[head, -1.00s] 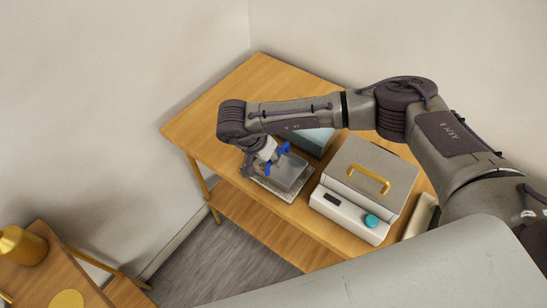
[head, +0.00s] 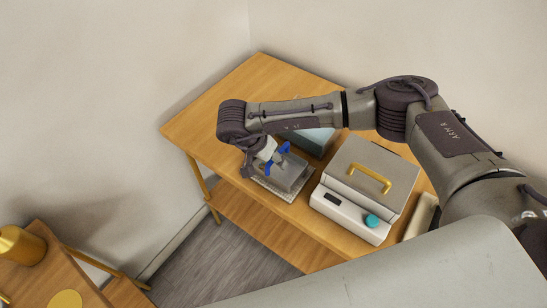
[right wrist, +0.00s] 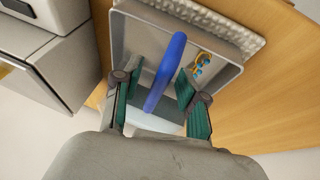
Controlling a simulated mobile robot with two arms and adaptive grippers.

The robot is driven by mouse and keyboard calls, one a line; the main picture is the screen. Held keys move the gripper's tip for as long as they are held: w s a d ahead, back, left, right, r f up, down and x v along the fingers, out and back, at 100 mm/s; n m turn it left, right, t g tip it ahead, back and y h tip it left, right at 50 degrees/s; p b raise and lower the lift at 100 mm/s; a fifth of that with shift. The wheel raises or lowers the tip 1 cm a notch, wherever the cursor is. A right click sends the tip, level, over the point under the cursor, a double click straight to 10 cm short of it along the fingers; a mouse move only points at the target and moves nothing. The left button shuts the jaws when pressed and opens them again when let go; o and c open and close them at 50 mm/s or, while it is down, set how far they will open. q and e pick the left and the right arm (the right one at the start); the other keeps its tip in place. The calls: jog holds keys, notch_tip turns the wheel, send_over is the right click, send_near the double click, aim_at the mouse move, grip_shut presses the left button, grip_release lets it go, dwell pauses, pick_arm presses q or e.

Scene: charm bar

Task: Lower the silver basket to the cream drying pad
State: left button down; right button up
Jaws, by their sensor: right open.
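The silver basket (head: 291,174) rests on the cream drying pad (head: 272,191) on the wooden table. The pad's bumpy edge shows along the basket's rim in the right wrist view (right wrist: 222,17). The basket has a blue handle (right wrist: 168,72), and small gold and blue charms (right wrist: 201,63) lie inside it. My right gripper (head: 273,161) is over the basket. In the right wrist view its green-padded fingers (right wrist: 156,96) are open, one on each side of the handle. My left gripper is out of view.
A grey-lidded machine (head: 371,184) with a gold handle and teal knob stands just right of the basket. A blue-grey box (head: 313,141) sits behind it, partly hidden by my arm. The table's left end (head: 215,120) is clear. A second table with a gold pot (head: 22,246) is at lower left.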

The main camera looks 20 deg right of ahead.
jog(key=v, duration=1.2)
